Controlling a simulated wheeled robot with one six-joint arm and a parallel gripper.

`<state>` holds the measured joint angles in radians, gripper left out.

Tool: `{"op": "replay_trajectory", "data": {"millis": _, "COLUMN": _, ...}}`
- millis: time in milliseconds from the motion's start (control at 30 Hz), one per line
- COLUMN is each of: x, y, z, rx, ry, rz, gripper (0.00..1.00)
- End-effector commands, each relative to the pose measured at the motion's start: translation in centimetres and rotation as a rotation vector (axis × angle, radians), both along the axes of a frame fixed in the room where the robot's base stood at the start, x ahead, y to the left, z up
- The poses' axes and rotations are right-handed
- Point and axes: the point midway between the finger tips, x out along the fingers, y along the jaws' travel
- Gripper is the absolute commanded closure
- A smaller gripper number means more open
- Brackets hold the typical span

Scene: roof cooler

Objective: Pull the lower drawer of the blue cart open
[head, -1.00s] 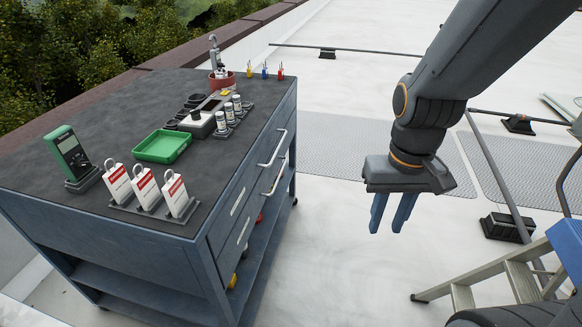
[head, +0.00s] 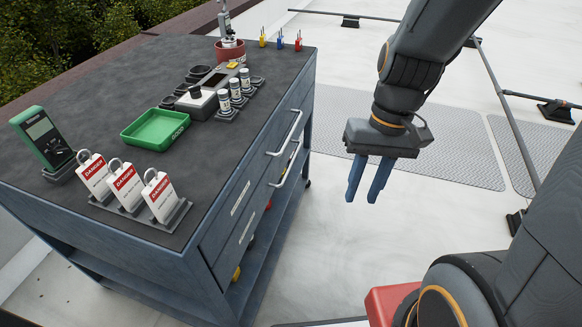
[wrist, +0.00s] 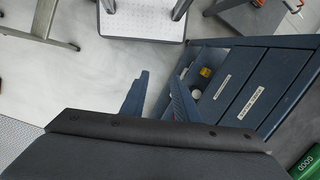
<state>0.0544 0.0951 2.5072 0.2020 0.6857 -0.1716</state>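The blue cart (head: 130,245) stands at the left in the head view, with two drawers in its right side. The lower drawer (head: 261,205) looks shut, and its pale bar handle (head: 290,168) sits below the upper drawer's handle (head: 299,122). My gripper (head: 364,190) hangs to the right of the handles, pointing down, apart from the cart. Its two blue fingers are spread with nothing between them. In the wrist view the labelled drawer fronts (wrist: 235,87) are right of my fingers (wrist: 158,98). The handles cannot be made out clearly there.
On the cart top are a green tray (head: 156,129), a green meter (head: 43,139), danger tags (head: 126,187) and several small bottles. A grey mat (head: 455,150) lies on the pale roof. A step (wrist: 143,20) shows in the wrist view. Floor beside the drawers is clear.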

Motion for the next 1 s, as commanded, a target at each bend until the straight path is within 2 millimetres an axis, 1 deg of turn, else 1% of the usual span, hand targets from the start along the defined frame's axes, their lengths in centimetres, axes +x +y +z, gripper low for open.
{"op": "replay_trajectory", "data": {"millis": 33, "x": 0.6, "y": 0.5, "z": -2.8, "rx": 0.060, "ry": 0.050, "rz": -0.026, "gripper": 0.72}}
{"op": "replay_trajectory", "data": {"millis": 100, "x": 1.4, "y": 1.8, "z": -5.2, "rx": 0.168, "ry": 0.106, "rz": -0.053, "gripper": 0.72}}
{"op": "replay_trajectory", "data": {"millis": 167, "x": 2.4, "y": 3.0, "z": -7.0, "rx": 0.270, "ry": 0.140, "rz": -0.077, "gripper": 0.72}}
{"op": "replay_trajectory", "data": {"millis": 200, "x": 3.3, "y": 3.9, "z": -8.0, "rx": 0.342, "ry": 0.153, "rz": -0.094, "gripper": 0.72}}
{"op": "replay_trajectory", "data": {"millis": 267, "x": 5.0, "y": 5.0, "z": -9.5, "rx": 0.454, "ry": 0.160, "rz": -0.119, "gripper": 0.72}}
{"op": "replay_trajectory", "data": {"millis": 367, "x": 8.5, "y": 6.4, "z": -11.9, "rx": 0.642, "ry": 0.133, "rz": -0.168, "gripper": 0.72}}
{"op": "replay_trajectory", "data": {"millis": 433, "x": 11.6, "y": 6.9, "z": -13.4, "rx": 0.771, "ry": 0.084, "rz": -0.205, "gripper": 0.72}}
{"op": "replay_trajectory", "data": {"millis": 467, "x": 12.9, "y": 6.9, "z": -13.9, "rx": 0.825, "ry": 0.056, "rz": -0.222, "gripper": 0.72}}
{"op": "replay_trajectory", "data": {"millis": 500, "x": 14.8, "y": 6.8, "z": -14.7, "rx": 0.890, "ry": 0.014, "rz": -0.244, "gripper": 0.72}}
{"op": "replay_trajectory", "data": {"millis": 567, "x": 17.4, "y": 6.4, "z": -15.7, "rx": 0.976, "ry": -0.057, "rz": -0.277, "gripper": 0.72}}
{"op": "replay_trajectory", "data": {"millis": 600, "x": 19.1, "y": 6.0, "z": -16.3, "rx": 1.025, "ry": -0.107, "rz": -0.296, "gripper": 0.72}}
{"op": "replay_trajectory", "data": {"millis": 700, "x": 22.5, "y": 4.7, "z": -17.4, "rx": 1.115, "ry": -0.224, "rz": -0.339, "gripper": 0.72}}
{"op": "replay_trajectory", "data": {"millis": 800, "x": 24.8, "y": 3.5, "z": -18.1, "rx": 1.164, "ry": -0.315, "rz": -0.367, "gripper": 0.72}}
{"op": "replay_trajectory", "data": {"millis": 900, "x": 25.9, "y": 2.9, "z": -18.4, "rx": 1.187, "ry": -0.365, "rz": -0.382, "gripper": 0.72}}
{"op": "replay_trajectory", "data": {"millis": 1000, "x": 26.5, "y": 3.2, "z": -18.5, "rx": 1.194, "ry": -0.384, "rz": -0.384, "gripper": 0.72}}
